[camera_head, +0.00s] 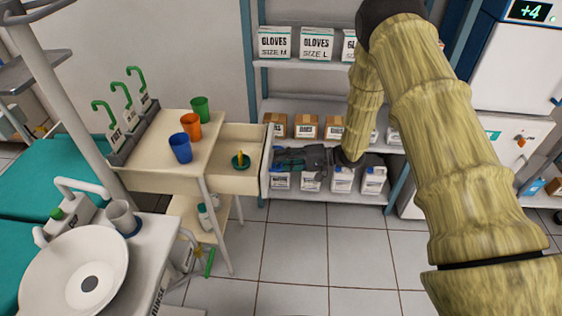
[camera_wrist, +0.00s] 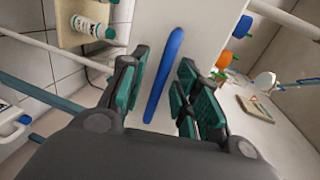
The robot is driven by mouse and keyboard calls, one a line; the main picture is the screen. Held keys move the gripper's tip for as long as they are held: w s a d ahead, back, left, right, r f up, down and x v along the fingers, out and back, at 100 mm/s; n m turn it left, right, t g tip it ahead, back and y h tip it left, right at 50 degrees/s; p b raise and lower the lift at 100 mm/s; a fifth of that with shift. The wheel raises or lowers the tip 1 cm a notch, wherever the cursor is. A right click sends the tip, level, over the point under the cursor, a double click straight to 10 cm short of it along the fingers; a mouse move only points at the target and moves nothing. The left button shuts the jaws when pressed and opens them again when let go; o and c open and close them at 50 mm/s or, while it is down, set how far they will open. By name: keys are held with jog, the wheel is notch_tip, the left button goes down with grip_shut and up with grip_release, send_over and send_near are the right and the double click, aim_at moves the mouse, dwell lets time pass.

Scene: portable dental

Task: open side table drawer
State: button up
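The cream side table (camera_head: 150,160) stands left of centre in the head view. Its drawer (camera_head: 232,180) stands well out to the right, its inside visible. A green round item with a yellow part (camera_head: 240,160) lies in it. The pale drawer front (camera_head: 267,165) faces my gripper (camera_head: 283,160). In the wrist view, the long blue handle (camera_wrist: 164,75) on the drawer front lies between the two fingers of my gripper (camera_wrist: 165,92). The fingers are apart, with gaps visible beside the handle.
Green (camera_head: 200,107), orange (camera_head: 191,125) and blue (camera_head: 180,147) cups stand on the table top, near a rack with green hooked items (camera_head: 128,125). Shelves with glove boxes (camera_head: 275,42) and bottles stand behind my arm. The tiled floor (camera_head: 290,250) in front is clear.

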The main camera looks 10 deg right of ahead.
jog(key=v, duration=1.1)
jog(key=s+a+f+m+t+h+p, duration=0.15)
jog(key=s+f+t+h+p, duration=0.25)
jog(key=s+f+h+p, duration=0.7)
jog(key=s+d+f+n+g+h, duration=0.1)
jog(key=s+g, duration=0.6)
jog(key=s, duration=2.5)
jog(key=d+n+h, duration=0.1)
jog(key=n+h, duration=0.1)
jog(key=h, duration=0.1)
jog(key=shift+s+n+g, duration=0.25)
jog(key=shift+n+g, duration=0.05)
jog(key=shift+n, duration=0.05)
jog(key=shift+f, duration=0.15)
